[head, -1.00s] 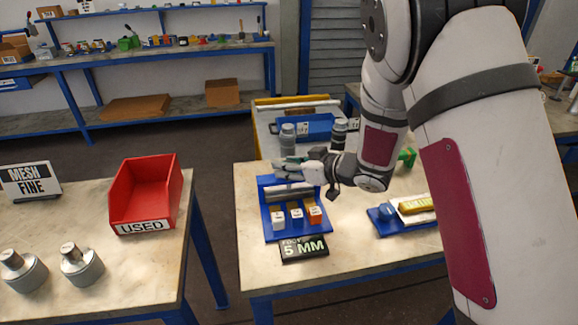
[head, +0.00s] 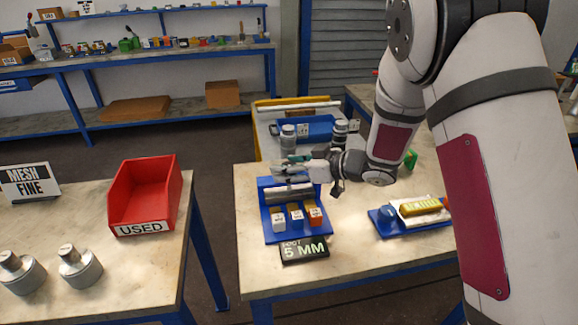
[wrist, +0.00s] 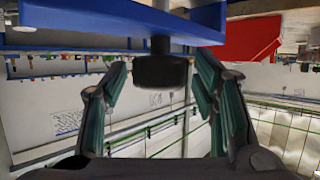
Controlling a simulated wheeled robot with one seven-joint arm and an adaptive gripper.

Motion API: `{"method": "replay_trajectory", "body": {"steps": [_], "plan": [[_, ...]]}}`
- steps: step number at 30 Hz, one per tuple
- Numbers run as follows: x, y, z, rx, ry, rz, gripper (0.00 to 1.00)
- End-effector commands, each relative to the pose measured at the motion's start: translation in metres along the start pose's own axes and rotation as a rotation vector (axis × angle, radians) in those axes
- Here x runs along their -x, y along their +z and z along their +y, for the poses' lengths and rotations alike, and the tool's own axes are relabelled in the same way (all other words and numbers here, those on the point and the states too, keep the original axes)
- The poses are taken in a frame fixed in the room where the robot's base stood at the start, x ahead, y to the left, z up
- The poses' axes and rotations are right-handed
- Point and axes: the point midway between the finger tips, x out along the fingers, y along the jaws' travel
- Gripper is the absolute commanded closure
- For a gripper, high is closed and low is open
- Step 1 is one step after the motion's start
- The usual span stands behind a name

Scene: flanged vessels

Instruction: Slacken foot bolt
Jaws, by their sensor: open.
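My gripper (head: 284,169) is open above the back of a blue rack (head: 270,231) on the middle table. The rack holds a grey bar and three blocks: white (head: 278,220), blue with a white top (head: 297,215) and orange (head: 316,216). A sign reading 5 MM (head: 304,250) lies at its front; its smaller top word looks like FOOT. In the wrist view, the teal-padded fingers (wrist: 165,90) are apart. A dark block (wrist: 161,71) on a short stem under a blue plate (wrist: 125,19) appears between them; contact cannot be told. I cannot make out a foot bolt.
A blue tray with a yellow item (head: 420,206) sits right. A floor gap separates the tables.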

Motion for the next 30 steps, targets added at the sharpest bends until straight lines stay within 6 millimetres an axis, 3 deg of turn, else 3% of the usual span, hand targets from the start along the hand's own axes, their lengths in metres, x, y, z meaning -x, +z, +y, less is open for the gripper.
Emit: {"method": "replay_trajectory", "body": {"steps": [5, 15, 21, 30], "plan": [[0.012, 0.0, 0.001, -0.001, 0.002, 0.0, 0.46], [0.078, -0.001, 0.002, -0.001, 0.005, 0.001, 0.46], [0.108, 0.0, 0.001, 0.0, 0.002, 0.001, 0.46], [0.12, 0.0, 0.0, 0.001, 0.0, 0.0, 0.46]]}}
